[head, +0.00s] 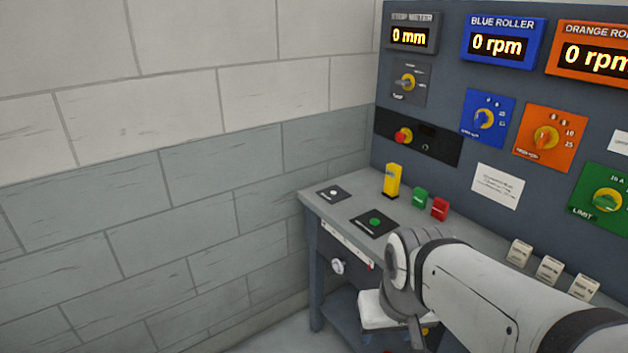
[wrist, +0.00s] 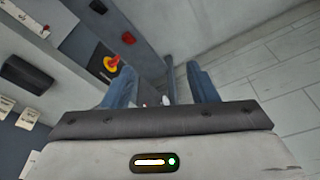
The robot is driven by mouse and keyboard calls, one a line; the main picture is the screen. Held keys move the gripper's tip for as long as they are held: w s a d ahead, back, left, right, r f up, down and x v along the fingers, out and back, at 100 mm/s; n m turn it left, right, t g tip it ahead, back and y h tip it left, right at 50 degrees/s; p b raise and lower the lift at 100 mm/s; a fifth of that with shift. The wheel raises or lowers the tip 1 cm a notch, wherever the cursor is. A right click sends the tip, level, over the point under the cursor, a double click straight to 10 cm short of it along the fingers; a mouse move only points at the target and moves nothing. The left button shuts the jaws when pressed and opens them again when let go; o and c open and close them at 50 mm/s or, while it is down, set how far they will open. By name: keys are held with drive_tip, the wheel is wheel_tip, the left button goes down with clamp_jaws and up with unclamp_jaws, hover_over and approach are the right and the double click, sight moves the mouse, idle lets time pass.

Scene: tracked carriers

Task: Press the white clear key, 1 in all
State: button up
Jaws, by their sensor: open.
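The white key (head: 334,192) is a small round white button on a dark square plate at the left end of the grey console shelf in the head view. A green button (head: 375,222) on a similar black plate lies nearer, to its right. My gripper (wrist: 161,70) shows in the wrist view with two blue fingers apart and no object held between them. In the head view my arm reaches in from the lower right, and its wrist hangs in front of the shelf, apart from the white key. A small whitish spot between the fingers in the wrist view is too blurred to identify.
A yellow block (head: 392,180), a green block (head: 420,197) and a red block (head: 440,208) stand along the shelf's back. A brick wall (head: 170,160) closes the left side.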

clamp_jaws()
idle(0.3)
idle(1.0)
